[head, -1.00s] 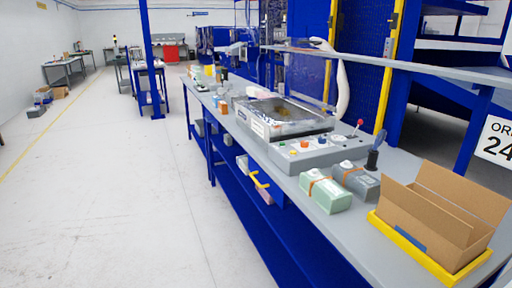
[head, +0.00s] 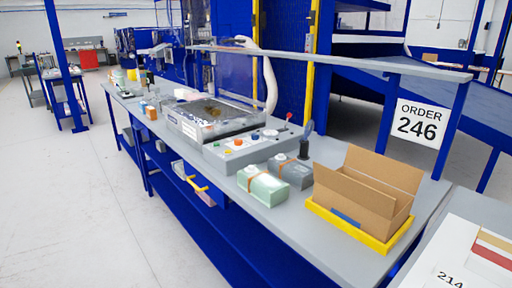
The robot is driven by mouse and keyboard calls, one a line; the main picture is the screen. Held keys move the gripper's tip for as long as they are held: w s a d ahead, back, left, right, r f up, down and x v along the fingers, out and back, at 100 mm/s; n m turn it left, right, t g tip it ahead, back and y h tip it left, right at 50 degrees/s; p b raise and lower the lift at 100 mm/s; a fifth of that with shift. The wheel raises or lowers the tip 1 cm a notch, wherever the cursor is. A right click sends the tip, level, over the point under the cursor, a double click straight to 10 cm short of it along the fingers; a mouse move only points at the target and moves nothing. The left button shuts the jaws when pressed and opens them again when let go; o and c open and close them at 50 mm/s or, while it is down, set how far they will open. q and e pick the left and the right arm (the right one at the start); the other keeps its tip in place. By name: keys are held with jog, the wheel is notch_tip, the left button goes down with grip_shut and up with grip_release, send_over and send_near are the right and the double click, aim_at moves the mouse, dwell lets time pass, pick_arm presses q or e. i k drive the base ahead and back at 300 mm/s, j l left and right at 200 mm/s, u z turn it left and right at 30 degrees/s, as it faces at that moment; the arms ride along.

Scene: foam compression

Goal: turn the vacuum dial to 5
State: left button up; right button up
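The vacuum machine (head: 190,128) stands on the grey workbench, with a clear-topped chamber and a grey control panel (head: 246,152) at its near side. The panel carries small coloured buttons, a blue knob (head: 255,136), a white round dial (head: 270,133) and a red-tipped lever (head: 289,117). Which of these is the vacuum dial, and its setting, are too small to tell. Neither of my grippers shows in the head view.
A green pack (head: 262,186) and a grey pack (head: 291,171) sit in front of the panel. An open cardboard box (head: 362,198) stands in a yellow tray (head: 385,246) to their right. A shelf rail (head: 330,62) runs above the bench (head: 290,232). The floor (head: 85,215) at left is clear.

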aim_at(254, 137)
jog(key=i+j+z, duration=0.1)
jog(key=j, duration=0.3)
jog(key=i+j+z, duration=0.1)
jog(key=j, duration=0.3)
jog(key=i+j+z, duration=0.1)
jog(key=j, duration=0.35)
jog(key=i+j+z, duration=0.1)
jog(key=j, duration=0.3)
jog(key=i+j+z, duration=0.1)
jog(key=j, duration=0.35)
jog(key=i, duration=0.1)
